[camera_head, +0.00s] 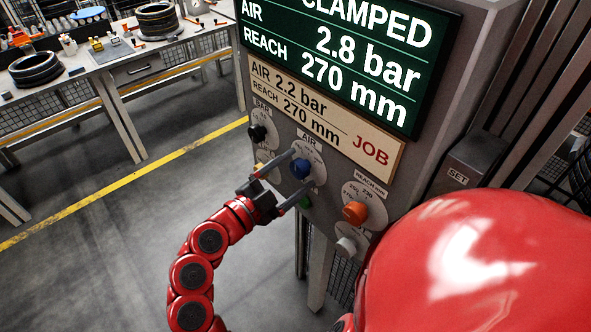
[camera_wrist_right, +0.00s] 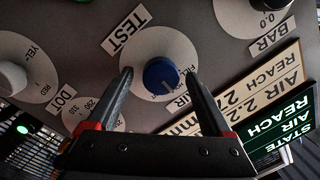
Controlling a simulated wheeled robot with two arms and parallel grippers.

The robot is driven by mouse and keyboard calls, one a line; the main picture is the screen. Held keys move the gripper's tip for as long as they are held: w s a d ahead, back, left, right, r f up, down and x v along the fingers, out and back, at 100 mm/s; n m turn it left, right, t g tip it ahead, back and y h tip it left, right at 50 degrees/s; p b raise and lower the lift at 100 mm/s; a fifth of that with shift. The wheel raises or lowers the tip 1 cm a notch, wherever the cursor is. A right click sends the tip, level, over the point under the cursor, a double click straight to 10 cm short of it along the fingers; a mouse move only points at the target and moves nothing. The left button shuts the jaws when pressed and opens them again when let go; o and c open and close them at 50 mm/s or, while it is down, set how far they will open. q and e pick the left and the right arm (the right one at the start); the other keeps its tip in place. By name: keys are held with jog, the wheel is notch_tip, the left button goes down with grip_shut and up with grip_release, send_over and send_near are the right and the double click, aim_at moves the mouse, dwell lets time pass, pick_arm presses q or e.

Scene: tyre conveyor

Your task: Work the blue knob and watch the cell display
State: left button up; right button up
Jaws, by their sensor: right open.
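The blue knob (camera_head: 299,168) sits on a round dial labelled AIR on the grey panel. My right gripper (camera_head: 304,167) is open at it, one finger on each side. In the right wrist view the blue knob (camera_wrist_right: 161,75) lies between the two fingertips, with gaps visible on both sides; its pale mark points toward the gripper. The cell display (camera_head: 350,50) reads CLAMPED, AIR 2.8 bar, REACH 270 mm; its top is cut off. The job card (camera_head: 325,112) below it reads AIR 2.2 bar, REACH 270 mm. My left gripper is out of view.
An orange knob (camera_head: 355,212) on the REACH dial is to the right, with a grey-white knob (camera_head: 346,246) below. A black knob (camera_head: 257,133) is to the left. A SET box (camera_head: 470,165) juts out at right. A bench (camera_head: 130,70) with tyres stands beyond open floor.

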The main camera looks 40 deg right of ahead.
grip_shut()
jog(key=shift+f+m+b, duration=0.2)
jog(key=shift+m+b, duration=0.3)
jog(key=shift+b, duration=0.15)
jog(key=m+b, duration=0.6)
jog(key=b, duration=0.1)
jog(key=shift+f+h+b, duration=0.2)
jog(key=shift+h+b, duration=0.1)
jog(key=shift+r+m+g+b, duration=0.15)
jog(key=shift+m+g+b, duration=0.15)
jog(key=shift+m+b, duration=0.9)
grip_release()
jog(key=shift+r, duration=0.1)
